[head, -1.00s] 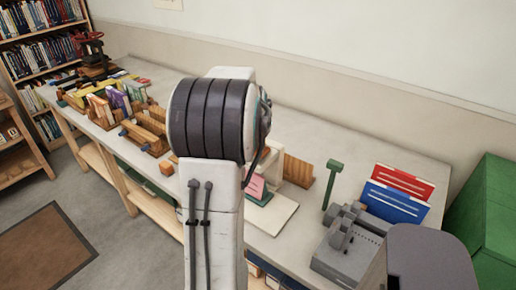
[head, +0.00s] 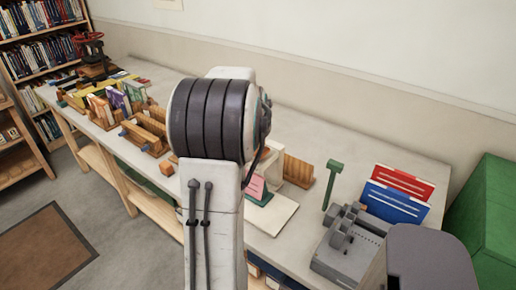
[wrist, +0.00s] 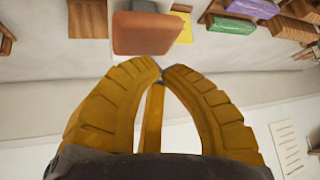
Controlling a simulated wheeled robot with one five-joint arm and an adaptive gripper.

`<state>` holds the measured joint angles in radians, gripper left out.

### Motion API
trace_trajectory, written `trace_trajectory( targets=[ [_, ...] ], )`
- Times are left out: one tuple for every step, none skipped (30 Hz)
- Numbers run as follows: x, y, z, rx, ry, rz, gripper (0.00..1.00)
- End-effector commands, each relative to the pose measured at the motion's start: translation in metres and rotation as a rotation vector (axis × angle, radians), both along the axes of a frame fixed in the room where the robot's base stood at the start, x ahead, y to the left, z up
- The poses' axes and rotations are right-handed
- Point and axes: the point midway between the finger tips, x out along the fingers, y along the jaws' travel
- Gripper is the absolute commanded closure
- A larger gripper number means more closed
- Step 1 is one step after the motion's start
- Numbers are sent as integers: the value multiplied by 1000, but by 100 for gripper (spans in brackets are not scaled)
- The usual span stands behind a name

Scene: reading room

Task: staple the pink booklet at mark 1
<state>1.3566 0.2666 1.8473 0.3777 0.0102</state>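The pink booklet (head: 257,187) shows in the head view just right of my arm, standing tilted. It is at a white upright device with a green foot (head: 261,199), at the back of a pale board (head: 280,214); my arm hides part of this. I cannot make out mark 1 or any numbers. In the wrist view my gripper (wrist: 161,72) has its yellow fingers curved in with the tips together. I see nothing held in it. The gripper itself is hidden behind my arm in the head view.
A brick-red block (wrist: 146,33) lies beyond my fingertips. Wooden racks with books (head: 117,101) fill the table's left part.

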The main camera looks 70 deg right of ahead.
Motion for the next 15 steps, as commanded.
trace_trajectory(
  targets=[
    [0, 0, 0, 0, 0, 0, 100],
    [0, 0, -1, 0, 0, 0, 100],
    [0, 0, -1, 0, 0, 0, 100],
    [0, 0, -2, 0, 0, 0, 100],
    [0, 0, -2, 0, 0, 0, 100],
    [0, 0, -4, 0, 0, 0, 100],
    [0, 0, -4, 0, 0, 0, 100],
    [0, 0, -5, 0, 0, 0, 100],
    [0, 0, -6, 0, -1, 1, 100],
    [1, 0, -7, 0, -1, 1, 100],
    [1, 0, -8, 0, -1, 1, 100],
    [1, 0, -9, 0, -1, 1, 100],
    [1, 0, -9, 0, -1, 1, 100],
    [1, 0, -9, 0, -1, 1, 100],
    [1, 0, -9, 0, -1, 1, 100]
  ],
)
